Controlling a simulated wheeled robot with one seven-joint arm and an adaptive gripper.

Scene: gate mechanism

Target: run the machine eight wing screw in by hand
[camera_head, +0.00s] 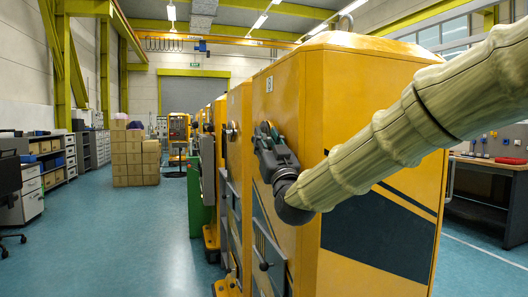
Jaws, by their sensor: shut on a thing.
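The nearest yellow machine (360,110) fills the middle right, its front face turned to the left. A small pale label (269,84) sits high on that face; I cannot read its number. My gripper (263,134) is at the upper part of this face, at the end of my arm, which reaches in from the right. It is shut on a small part at the face, which I take for the wing screw. My fingers hide most of it, so I cannot see its wings or how deep it sits.
More yellow machines stand in a row behind, with a round knob (231,131) on the neighbouring one. A dark knob (265,266) sticks out low on the near machine. Stacked cartons (134,160) stand farther left. The teal floor (130,240) at left is clear. A workbench (490,180) is at right.

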